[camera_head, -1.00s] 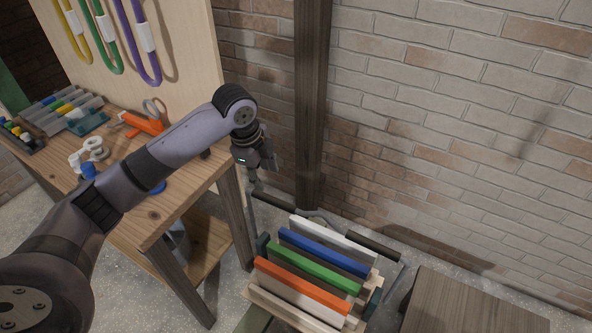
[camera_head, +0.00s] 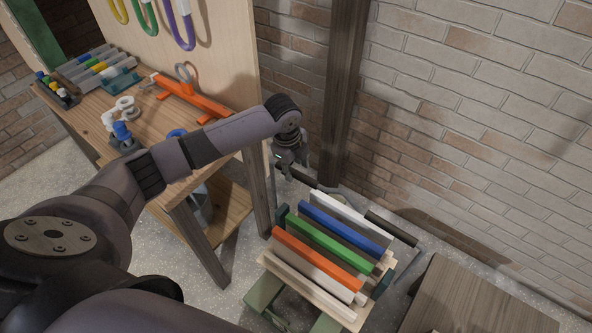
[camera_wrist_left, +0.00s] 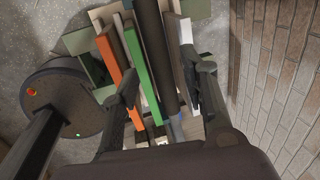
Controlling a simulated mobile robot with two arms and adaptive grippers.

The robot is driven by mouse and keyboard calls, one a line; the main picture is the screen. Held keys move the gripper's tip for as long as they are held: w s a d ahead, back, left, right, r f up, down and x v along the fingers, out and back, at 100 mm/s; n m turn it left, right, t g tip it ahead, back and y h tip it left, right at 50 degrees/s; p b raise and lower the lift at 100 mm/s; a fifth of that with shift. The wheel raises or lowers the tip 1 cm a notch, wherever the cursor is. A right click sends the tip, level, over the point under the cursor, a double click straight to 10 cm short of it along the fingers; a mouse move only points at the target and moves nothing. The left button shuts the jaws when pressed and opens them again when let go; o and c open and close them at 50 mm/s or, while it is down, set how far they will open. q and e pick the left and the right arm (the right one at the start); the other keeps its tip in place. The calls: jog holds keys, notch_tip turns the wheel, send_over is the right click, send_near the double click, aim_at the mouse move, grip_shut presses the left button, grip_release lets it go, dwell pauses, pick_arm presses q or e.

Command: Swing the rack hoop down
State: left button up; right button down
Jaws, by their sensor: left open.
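The rack hoop (camera_head: 388,227) is a dark bar with black grips and a grey middle. It stands raised along the wall side of the rack, and one side arm shows at its right end. The rack (camera_head: 281,214) stands on the floor and holds upright boards in white, blue, green and orange. My left gripper (camera_head: 293,168) is over the hoop's left end, pointing down. In the left wrist view its open fingers (camera_wrist_left: 158,88) are on either side of a dark bar (camera_wrist_left: 155,45), which looks like the hoop. Contact cannot be told. My right gripper is out of view.
A wooden workbench (camera_head: 165,190) with an orange tool (camera_head: 183,92) and markers stands to the left. A brick wall (camera_head: 470,110) and dark post (camera_head: 343,100) are behind the rack. A wooden box (camera_head: 465,300) stands to its right.

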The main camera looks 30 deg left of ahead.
pick_arm(q)
jog(key=shift+w+f, duration=0.15)
jog(key=shift+f, duration=0.55)
jog(key=shift+w+f, duration=0.15)
jog(key=shift+f, duration=0.55)
jog(key=shift+c, duration=0.2)
grip_shut()
